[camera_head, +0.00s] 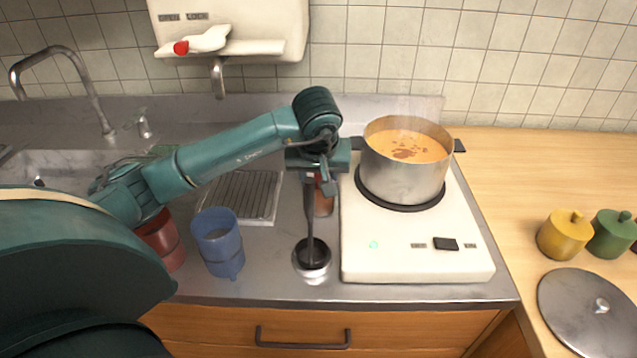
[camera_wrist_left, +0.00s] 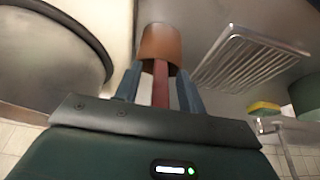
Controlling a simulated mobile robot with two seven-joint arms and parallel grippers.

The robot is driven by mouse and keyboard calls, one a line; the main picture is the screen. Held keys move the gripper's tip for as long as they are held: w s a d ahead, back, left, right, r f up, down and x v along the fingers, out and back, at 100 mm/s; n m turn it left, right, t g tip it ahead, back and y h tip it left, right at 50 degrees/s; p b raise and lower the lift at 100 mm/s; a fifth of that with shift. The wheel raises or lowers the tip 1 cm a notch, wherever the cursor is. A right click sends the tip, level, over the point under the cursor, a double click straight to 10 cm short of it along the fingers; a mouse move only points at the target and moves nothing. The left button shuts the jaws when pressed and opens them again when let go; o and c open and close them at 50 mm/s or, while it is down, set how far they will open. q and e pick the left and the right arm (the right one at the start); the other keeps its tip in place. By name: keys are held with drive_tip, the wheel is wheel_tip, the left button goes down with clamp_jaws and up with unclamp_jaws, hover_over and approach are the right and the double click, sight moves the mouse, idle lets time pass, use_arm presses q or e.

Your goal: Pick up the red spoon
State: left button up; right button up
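The red spoon (camera_wrist_left: 160,84) shows in the left wrist view as a straight red handle standing in a brown cup (camera_wrist_left: 160,47). My left gripper (camera_wrist_left: 160,88) has one blue finger on each side of the handle. Gaps show between the handle and the fingers, so it looks open around the spoon. In the head view my left gripper (camera_head: 322,176) is over the counter, left of the stove, and mostly covers the spoon. Part of the brown cup (camera_head: 324,203) shows below it. The spoon's lower end is hidden in the cup. My right gripper is in neither view.
A pot of soup (camera_head: 403,181) stands on the white stove (camera_head: 418,255), just right of my gripper. A dark upright utensil (camera_head: 310,222) stands in a small metal cup (camera_head: 312,274) in front. A blue cup (camera_head: 218,244), red cup (camera_head: 162,240) and drain rack (camera_head: 243,194) lie left.

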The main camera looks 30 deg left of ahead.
use_arm(q)
drive_tip(key=shift+w+f, duration=0.1)
drive_tip(key=shift+f, duration=0.2)
drive_tip(key=shift+c, duration=0.2)
clamp_jaws()
drive_tip(key=shift+r, duration=0.1)
